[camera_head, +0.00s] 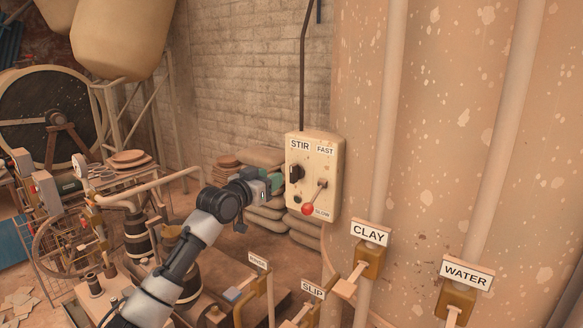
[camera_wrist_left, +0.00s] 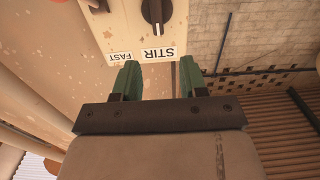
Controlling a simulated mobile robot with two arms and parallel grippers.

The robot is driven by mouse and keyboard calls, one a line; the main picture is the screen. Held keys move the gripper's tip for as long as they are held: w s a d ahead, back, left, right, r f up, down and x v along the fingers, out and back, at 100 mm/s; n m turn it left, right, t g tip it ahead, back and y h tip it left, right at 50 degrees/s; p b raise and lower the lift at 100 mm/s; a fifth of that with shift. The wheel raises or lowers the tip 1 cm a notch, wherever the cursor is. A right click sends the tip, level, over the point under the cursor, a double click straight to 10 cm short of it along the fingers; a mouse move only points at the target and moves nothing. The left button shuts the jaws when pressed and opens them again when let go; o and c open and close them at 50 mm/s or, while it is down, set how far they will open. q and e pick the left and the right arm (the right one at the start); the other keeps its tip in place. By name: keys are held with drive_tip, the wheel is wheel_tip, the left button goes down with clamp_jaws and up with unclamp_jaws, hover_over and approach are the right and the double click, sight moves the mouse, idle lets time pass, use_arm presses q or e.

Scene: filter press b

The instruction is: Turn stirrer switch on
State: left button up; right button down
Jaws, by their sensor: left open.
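The cream STIR control box (camera_head: 328,170) is mounted beside the large speckled tank in the head view. In the left wrist view, which is upside down, the green fingers (camera_wrist_left: 160,78) are apart and empty. The black switch (camera_wrist_left: 155,11) shows beyond them at the top edge, with its bar roughly upright; the fingers appear clear of it. My right gripper is not seen.
The tank (camera_head: 450,120) with vertical pipes fills the right side. The CLAY valve (camera_head: 369,262) and WATER valve (camera_head: 456,298) stand in front of it. Stacked sacks (camera_head: 267,217) lie behind my left gripper. SLIP (camera_head: 312,290) and other valves stand below.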

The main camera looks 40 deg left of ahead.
sight(291, 168)
use_arm(q)
drive_tip(key=w+p, duration=0.1)
drive_tip(key=w, duration=0.1)
drive_tip(key=w+p, duration=0.1)
drive_tip(key=w, duration=0.2)
drive_tip(key=w+p, duration=0.1)
drive_tip(key=w, duration=0.2)
drive_tip(key=shift+w+a, duration=0.15)
drive_tip(key=shift+a, duration=0.25)
drive_tip(key=shift+w+a+f+p, duration=0.1)
drive_tip(key=shift+w+p, duration=0.3)
drive_tip(key=shift+w, duration=0.55)
clamp_jaws()
